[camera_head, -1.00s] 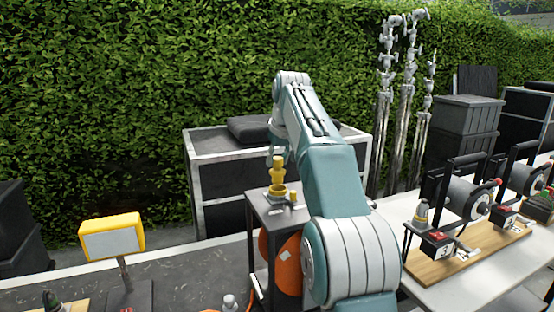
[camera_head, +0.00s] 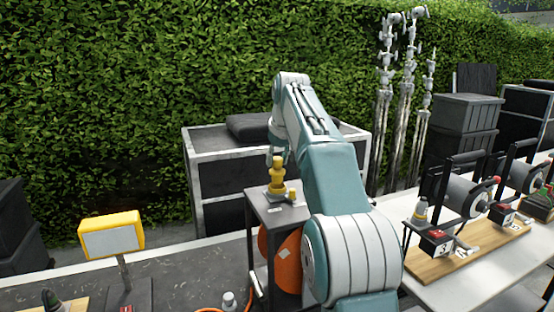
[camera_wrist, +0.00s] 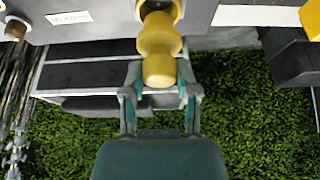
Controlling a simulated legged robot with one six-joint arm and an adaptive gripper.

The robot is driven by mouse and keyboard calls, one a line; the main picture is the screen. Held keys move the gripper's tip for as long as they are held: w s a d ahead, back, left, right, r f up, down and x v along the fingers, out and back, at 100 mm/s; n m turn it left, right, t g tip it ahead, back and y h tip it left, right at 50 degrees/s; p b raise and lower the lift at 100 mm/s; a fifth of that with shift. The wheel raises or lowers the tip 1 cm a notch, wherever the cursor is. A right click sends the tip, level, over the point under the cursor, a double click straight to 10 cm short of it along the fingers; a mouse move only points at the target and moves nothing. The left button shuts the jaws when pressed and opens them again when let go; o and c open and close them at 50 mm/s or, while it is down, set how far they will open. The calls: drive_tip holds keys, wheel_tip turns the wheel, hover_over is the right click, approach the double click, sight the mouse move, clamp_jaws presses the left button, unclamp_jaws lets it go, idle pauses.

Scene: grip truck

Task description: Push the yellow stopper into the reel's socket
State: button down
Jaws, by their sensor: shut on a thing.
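The yellow stopper (camera_head: 277,175) stands upright at the top of the dark reel housing (camera_head: 262,225), its lower end at the socket. I cannot tell how deep it sits. In the wrist view the stopper (camera_wrist: 158,45) points toward me, with its wide end against the grey housing panel (camera_wrist: 95,22). The socket itself is mostly hidden behind the stopper. My gripper (camera_wrist: 160,75) is shut on the stopper's near end, one finger on each side. In the head view my gripper (camera_head: 279,150) reaches down from the arm.
An orange cable reel (camera_head: 288,262) is inside the housing. A small yellow knob (camera_head: 291,194) stands beside the stopper. A yellow-framed display (camera_head: 111,237) is at the left. A dark crate (camera_head: 225,170) is behind the housing.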

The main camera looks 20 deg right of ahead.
sight(278, 166)
drive_tip(key=shift+f, duration=1.6)
idle(0.5)
drive_tip(key=shift+c, duration=1.4)
unclamp_jaws()
drive_tip(key=shift+o, duration=1.4)
drive_tip(key=shift+r, duration=2.5)
